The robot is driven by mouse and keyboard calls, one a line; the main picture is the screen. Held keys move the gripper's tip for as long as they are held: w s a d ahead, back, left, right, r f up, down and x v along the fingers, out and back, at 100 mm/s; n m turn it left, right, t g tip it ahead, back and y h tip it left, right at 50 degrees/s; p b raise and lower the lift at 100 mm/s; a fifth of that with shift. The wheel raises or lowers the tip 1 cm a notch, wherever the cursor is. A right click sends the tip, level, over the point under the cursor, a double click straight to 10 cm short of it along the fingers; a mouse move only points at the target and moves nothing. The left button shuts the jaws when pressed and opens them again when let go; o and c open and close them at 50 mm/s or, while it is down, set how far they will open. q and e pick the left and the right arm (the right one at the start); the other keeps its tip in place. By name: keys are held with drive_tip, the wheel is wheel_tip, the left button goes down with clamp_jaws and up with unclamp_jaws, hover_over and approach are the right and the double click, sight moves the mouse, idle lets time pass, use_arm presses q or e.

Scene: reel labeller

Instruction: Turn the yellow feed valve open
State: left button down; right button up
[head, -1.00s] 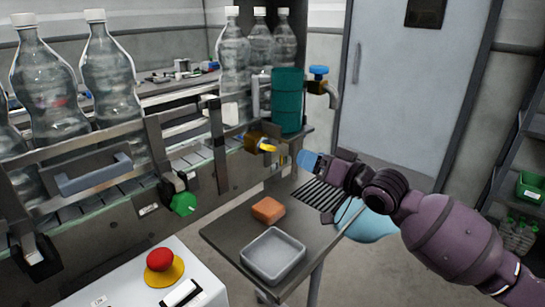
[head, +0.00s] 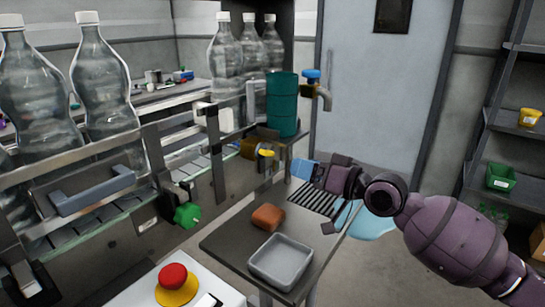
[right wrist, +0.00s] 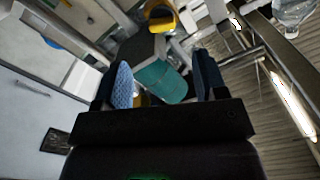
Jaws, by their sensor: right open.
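The yellow feed valve (head: 265,153) is a small yellow handle on a brass-coloured body at the side of the conveyor, left of and below the teal cylinder (head: 283,104). My right gripper (head: 300,170) is just right of the valve and apart from it, above the side table. Its blue-tipped fingers are open and empty. In the right wrist view the open fingers (right wrist: 165,82) frame the teal cylinder (right wrist: 160,84) in the background. A yellow piece (right wrist: 160,18) shows at the top there; I cannot tell whether it is the valve. My left gripper is not in view.
A tap with a blue handle (head: 311,75) stands beside the cylinder. The side table (head: 233,238) holds an orange-brown sponge (head: 268,217) and a grey tray (head: 280,261). A red button (head: 173,276) and a green knob (head: 187,215) are at the left. A blue puddle (head: 375,226) lies on the floor.

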sight(265, 152)
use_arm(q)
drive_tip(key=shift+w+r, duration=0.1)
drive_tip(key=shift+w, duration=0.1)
use_arm(e)
drive_tip(key=x, duration=0.9)
drive_tip(key=shift+a, duration=0.25)
